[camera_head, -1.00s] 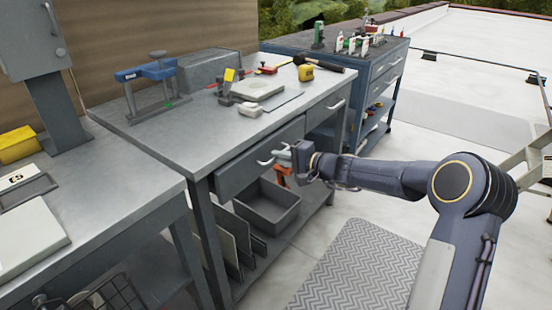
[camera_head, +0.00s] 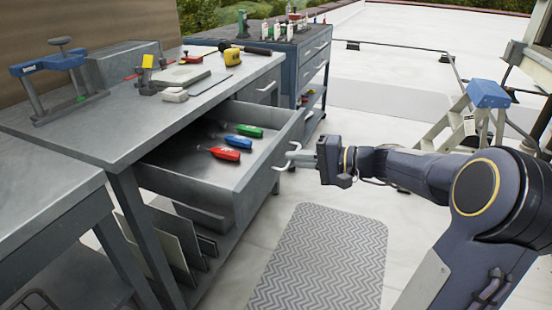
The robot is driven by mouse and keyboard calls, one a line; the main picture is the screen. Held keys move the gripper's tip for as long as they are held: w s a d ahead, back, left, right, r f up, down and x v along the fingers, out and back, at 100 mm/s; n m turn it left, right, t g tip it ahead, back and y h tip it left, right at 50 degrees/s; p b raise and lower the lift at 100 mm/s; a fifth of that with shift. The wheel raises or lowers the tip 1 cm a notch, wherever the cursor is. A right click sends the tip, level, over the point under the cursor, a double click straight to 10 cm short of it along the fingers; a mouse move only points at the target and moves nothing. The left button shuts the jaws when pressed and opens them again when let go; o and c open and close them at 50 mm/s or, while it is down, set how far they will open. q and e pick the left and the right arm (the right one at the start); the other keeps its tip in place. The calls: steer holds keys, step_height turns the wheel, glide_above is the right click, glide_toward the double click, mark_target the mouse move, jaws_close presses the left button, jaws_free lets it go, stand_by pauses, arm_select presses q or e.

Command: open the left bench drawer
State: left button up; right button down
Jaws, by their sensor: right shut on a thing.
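The left bench drawer (camera_head: 213,190) is pulled well out of the grey workbench (camera_head: 120,122). Inside it lie a green-handled tool (camera_head: 250,130), a blue-handled tool (camera_head: 238,142) and a red-handled tool (camera_head: 226,154). My right gripper (camera_head: 316,158) is at the light handle (camera_head: 291,156) on the drawer front, shut on it. The contact of its fingertips is small in the picture. My left gripper is out of view.
A second drawer (camera_head: 262,87), shut, sits to the right in the bench. A blue tool cart (camera_head: 312,62) stands behind. A patterned mat (camera_head: 322,255) lies on the floor, and a stepladder (camera_head: 470,120) stands at the right. The floor around the mat is clear.

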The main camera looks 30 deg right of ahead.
steer(key=shift+f+v, duration=0.25)
steer(key=shift+v, duration=0.9)
steer(key=c, duration=1.5)
jaws_free()
steer(key=shift+c, duration=0.2)
steer(key=p+v, duration=0.1)
steer(key=v, duration=0.7)
steer(key=shift+p, duration=0.3)
steer(key=shift+a, duration=0.1)
